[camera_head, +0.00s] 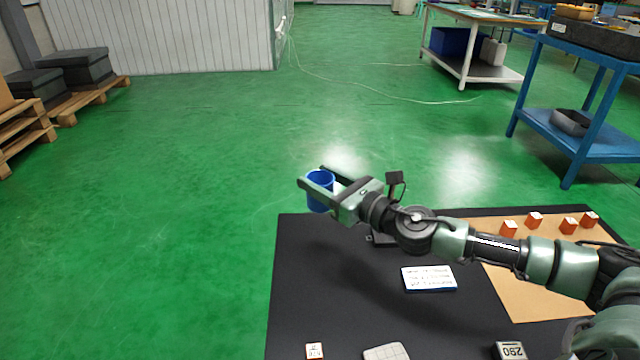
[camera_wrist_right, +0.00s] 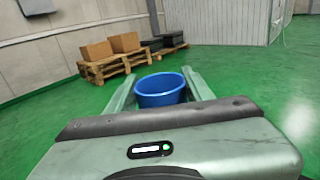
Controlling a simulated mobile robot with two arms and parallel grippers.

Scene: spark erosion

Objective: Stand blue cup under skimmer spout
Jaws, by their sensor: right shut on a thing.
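The blue cup (camera_head: 319,191) is held by my right gripper (camera_head: 311,179), which is shut on it. The cup is upright, with its open rim upward, in the air just past the far left edge of the black table top. In the right wrist view the cup (camera_wrist_right: 160,90) sits between the two fingers (camera_wrist_right: 158,88). I cannot make out a skimmer or its spout in these views. A dark part (camera_head: 381,238) shows behind and below my right arm, mostly hidden. My left gripper is out of view.
The black table top (camera_head: 310,290) carries a white card (camera_head: 428,278), a light pad (camera_head: 386,352), small labelled blocks (camera_head: 314,350) and a tan board (camera_head: 535,290) with several orange blocks. A blue trolley (camera_head: 600,150) stands at the right. Pallets (camera_head: 95,92) lie far left; green floor between is open.

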